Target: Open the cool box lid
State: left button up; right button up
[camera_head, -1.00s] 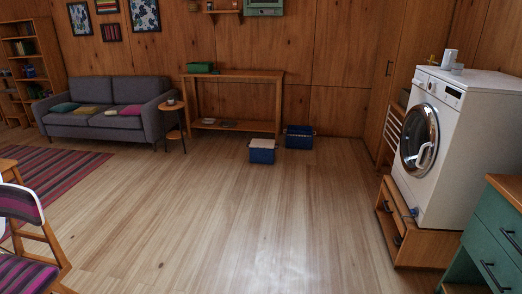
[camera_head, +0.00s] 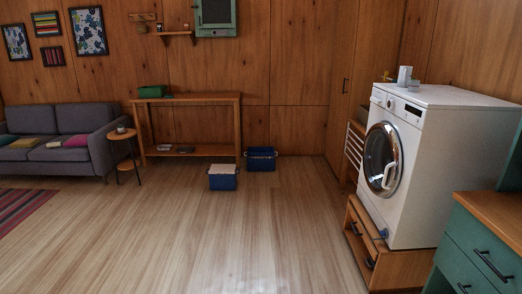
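A blue box with a pale, whitish top (camera_head: 223,178), which looks like the cool box with its lid shut, stands on the floor in front of the console table. A second blue box (camera_head: 261,159) stands just behind and to its right, against the back wall; its top looks dark, and I cannot tell whether it is open. Both are small and far off. Neither of my grippers is in view.
A wooden console table (camera_head: 190,99) stands at the back wall with a green box (camera_head: 153,91) on it. A sofa (camera_head: 60,145) and round side table (camera_head: 124,136) are left. A washing machine (camera_head: 427,160) on a wooden drawer base stands right. The middle floor is clear.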

aim_at(215, 169)
jog(key=i+u, duration=0.15)
jog(key=i, duration=0.6)
jog(key=i+u, duration=0.15)
jog(key=i, duration=0.65)
jog(key=i+l+u, duration=0.1)
jog(key=i, duration=0.65)
jog(key=i+j+u, duration=0.2)
jog(key=i, duration=0.65)
jog(key=i+l+u, duration=0.2)
jog(key=i, duration=0.6)
jog(key=i+u, duration=0.15)
jog(key=i, duration=0.7)
